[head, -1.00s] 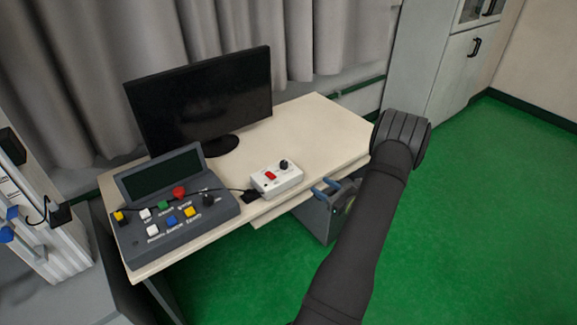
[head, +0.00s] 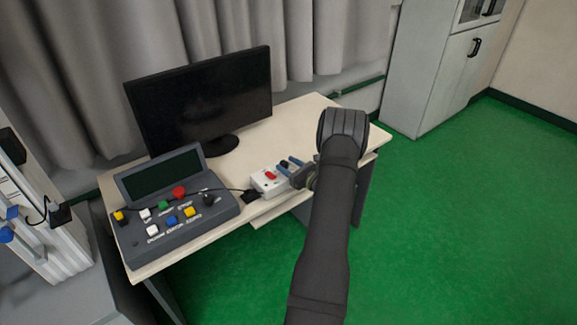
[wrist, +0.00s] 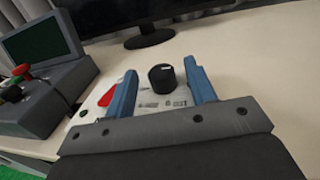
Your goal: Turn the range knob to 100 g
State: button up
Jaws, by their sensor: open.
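The range knob is a black round knob (wrist: 163,78) with a white mark, on a small white box (head: 263,185) that also carries a red rocker switch (head: 271,175). In the wrist view, the knob stands between the two blue fingers of my gripper (wrist: 160,88), with a gap on each side. My gripper is open and no finger visibly touches the knob. In the head view my gripper (head: 290,167) is at the right end of the box, and its fingers partly hide the knob. The scale lettering is too small to read.
A grey control console (head: 177,225) with coloured buttons and a dark display stands left of the box, with a cable between them. A black monitor (head: 200,100) stands behind. The cream desk (head: 305,118) is clear behind and right of the box.

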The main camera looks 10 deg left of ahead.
jog(key=c, duration=1)
jog(key=shift+s+a+m+t+h, duration=0.15)
jog(key=shift+a+m+t+h, duration=0.1)
jog(key=shift+m+t+h, duration=1.15)
jog(key=shift+t+h, duration=0.1)
jog(key=shift+t, duration=0.1)
jog(key=o, duration=1)
jog(key=shift+s, duration=0.1)
